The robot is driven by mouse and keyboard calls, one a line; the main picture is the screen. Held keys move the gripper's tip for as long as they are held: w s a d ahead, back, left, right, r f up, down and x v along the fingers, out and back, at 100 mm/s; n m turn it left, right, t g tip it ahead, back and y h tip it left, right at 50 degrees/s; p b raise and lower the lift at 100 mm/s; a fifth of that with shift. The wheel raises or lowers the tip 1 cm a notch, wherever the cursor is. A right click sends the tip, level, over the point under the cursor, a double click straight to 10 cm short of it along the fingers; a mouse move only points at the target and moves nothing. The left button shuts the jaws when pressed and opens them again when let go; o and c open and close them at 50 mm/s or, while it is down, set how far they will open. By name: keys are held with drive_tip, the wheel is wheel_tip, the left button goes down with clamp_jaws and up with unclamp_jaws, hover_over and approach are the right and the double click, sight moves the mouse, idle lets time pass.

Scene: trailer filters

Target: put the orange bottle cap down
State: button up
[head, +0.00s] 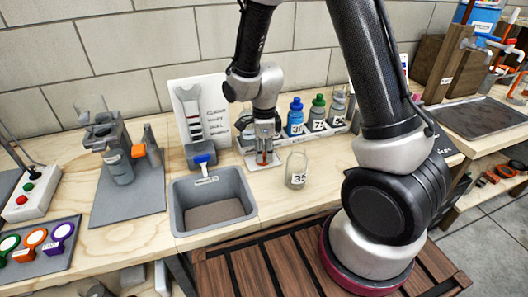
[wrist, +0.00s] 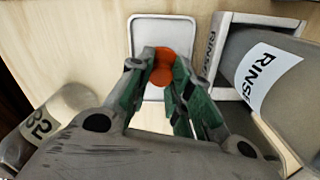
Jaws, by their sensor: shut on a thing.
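The orange bottle cap (wrist: 163,62) is between the fingertips of my gripper (wrist: 160,72) in the wrist view, near the middle. My gripper is shut on it, with its green-lined fingers at the cap's sides. A small white tray with a raised rim (wrist: 164,22) lies beneath and beyond the cap. In the head view my gripper (head: 264,158) points down over the counter, low above the white tray (head: 245,158). I cannot tell whether the cap touches the tray.
A grey sink (head: 212,202) is at the left front. A rack with a blue-capped bottle (head: 295,118) and a green-capped bottle (head: 317,113) stands behind right. The RINSE container (wrist: 262,75) is close at right.

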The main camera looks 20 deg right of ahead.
sight(264, 154)
drive_tip(key=o, duration=0.8)
drive_tip(key=s+d+r+n+t, duration=0.1)
drive_tip(key=s+d+r+n, duration=0.1)
drive_tip(key=r, duration=0.7)
drive_tip(key=s+d+r+n, duration=0.1)
drive_tip(key=d+r+n, duration=0.2)
drive_tip(key=r, duration=0.7)
drive_tip(key=s+d+r+n+t, duration=0.1)
drive_tip(key=s+d+r+n, duration=0.2)
drive_tip(key=s+n, duration=0.2)
drive_tip(key=s+d+r+n+t, duration=0.1)
drive_tip(key=s+d+r+n, duration=0.2)
drive_tip(key=s+n, duration=0.2)
drive_tip(key=s+d+r+n+t, duration=0.1)
drive_tip(key=s+d+r+n, duration=0.2)
drive_tip(key=s+n, duration=0.3)
drive_tip(key=shift+d, duration=0.3)
